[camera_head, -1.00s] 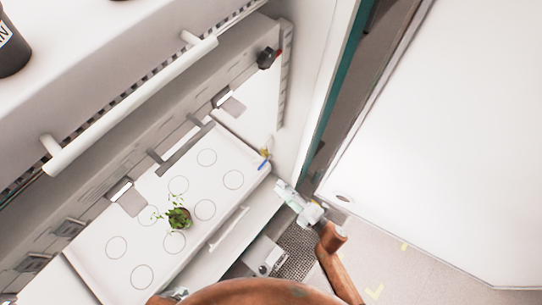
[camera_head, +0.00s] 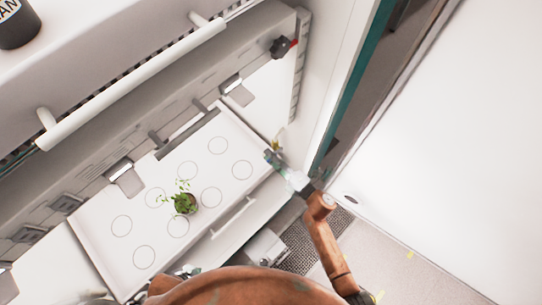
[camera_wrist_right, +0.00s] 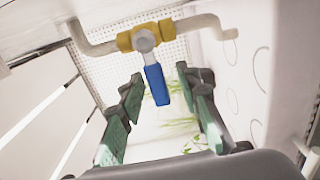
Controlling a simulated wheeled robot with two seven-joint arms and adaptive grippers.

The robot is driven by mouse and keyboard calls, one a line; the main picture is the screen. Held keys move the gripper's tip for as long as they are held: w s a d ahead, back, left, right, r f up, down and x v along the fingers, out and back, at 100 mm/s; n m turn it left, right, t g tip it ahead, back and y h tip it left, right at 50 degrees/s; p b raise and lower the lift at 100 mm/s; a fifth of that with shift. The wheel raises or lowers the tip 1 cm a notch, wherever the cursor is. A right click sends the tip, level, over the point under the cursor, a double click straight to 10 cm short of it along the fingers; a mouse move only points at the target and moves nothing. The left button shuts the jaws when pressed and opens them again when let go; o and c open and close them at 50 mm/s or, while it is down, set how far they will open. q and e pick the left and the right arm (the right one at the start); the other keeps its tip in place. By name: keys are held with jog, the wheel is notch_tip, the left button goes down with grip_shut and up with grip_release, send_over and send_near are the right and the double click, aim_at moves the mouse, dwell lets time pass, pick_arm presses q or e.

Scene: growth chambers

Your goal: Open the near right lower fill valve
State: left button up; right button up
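The fill valve (camera_wrist_right: 140,37) has a yellow body on a pale pipe in the right wrist view. Its blue lever (camera_wrist_right: 157,85) points down the picture, crosswise to the pipe. In the head view a bit of the yellow valve (camera_head: 278,144) shows at the tray's right corner, and the blue lever is mostly hidden by my gripper. My right gripper (camera_head: 271,157) is open beside the valve. In the right wrist view its green-padded fingers (camera_wrist_right: 164,108) stand on either side of the lever's line, apart from it. A small part, perhaps my left gripper (camera_head: 187,271), shows at the bottom edge.
A white tray (camera_head: 98,228) with ringed places holds a small potted plant (camera_head: 184,203). A black knob (camera_head: 281,47) sits on the chamber frame above. A white handle bar (camera_head: 130,88) crosses the upper left. The chamber's side wall (camera_head: 345,70) stands close to the right of my gripper.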

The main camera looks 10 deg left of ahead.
jog(key=shift+a, duration=0.1)
jog(key=shift+d+r, duration=0.1)
jog(key=shift+d, duration=0.1)
jog(key=c, duration=0.4)
grip_shut()
